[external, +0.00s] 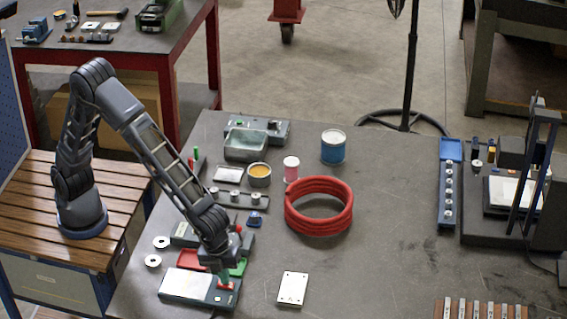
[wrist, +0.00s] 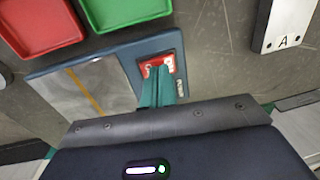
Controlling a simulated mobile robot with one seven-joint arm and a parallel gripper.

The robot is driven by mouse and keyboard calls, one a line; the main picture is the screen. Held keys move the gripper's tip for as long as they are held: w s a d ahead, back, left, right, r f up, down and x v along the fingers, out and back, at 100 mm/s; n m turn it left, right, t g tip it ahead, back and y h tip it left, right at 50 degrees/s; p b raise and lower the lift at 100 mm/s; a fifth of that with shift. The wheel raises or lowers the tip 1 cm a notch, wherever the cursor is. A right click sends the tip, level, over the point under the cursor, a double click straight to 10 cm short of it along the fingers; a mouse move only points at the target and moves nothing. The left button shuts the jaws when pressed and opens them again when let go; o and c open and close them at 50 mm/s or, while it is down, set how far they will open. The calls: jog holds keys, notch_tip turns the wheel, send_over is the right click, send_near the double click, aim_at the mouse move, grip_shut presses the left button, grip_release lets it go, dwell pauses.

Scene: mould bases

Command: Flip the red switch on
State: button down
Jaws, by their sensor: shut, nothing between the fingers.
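The red switch (wrist: 168,62) sits at one end of a blue-grey box (wrist: 122,62) with a pale metal plate on its top. In the external view the red switch (external: 231,286) shows at the right end of the box (external: 180,291). My gripper (wrist: 157,76) has its teal fingers together with nothing between them. The fingertips are right at the red switch and cover part of it. In the external view my gripper (external: 224,278) points down onto the switch end of the box. I cannot tell whether the fingertips touch the switch, or its exact position.
A red tray (wrist: 35,28) and a green tray (wrist: 120,10) lie close beside the box. A white plate (external: 292,288) marked A lies to the right. A red coiled hose (external: 318,226) stands farther back. The table's middle right is clear.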

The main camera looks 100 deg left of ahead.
aim_at(232, 285)
notch_tip(232, 285, up, 14)
jog(key=w, duration=0.2)
dwell(0.5)
jog(key=shift+w+f, duration=0.1)
dwell(0.3)
jog(key=s+a+r+n+t, duration=0.1)
jog(key=s+a+r+n, duration=0.35)
jog(key=s+a, duration=0.4)
jog(key=s+a+r+n+t, duration=0.1)
jog(key=s+a+r+n, duration=0.3)
jog(key=s+a+r, duration=0.35)
jog(key=s+a+f+n, duration=0.1)
jog(key=s+a+n, duration=0.2)
jog(key=s, duration=0.5)
jog(key=s+a+f+n+t, duration=0.1)
jog(key=s+a+f+n, duration=0.1)
jog(key=s+a, duration=0.3)
jog(key=s+a+f+n, duration=0.2)
jog(key=s+a+n, duration=0.2)
jog(key=s, duration=0.7)
jog(key=shift+a, duration=0.3)
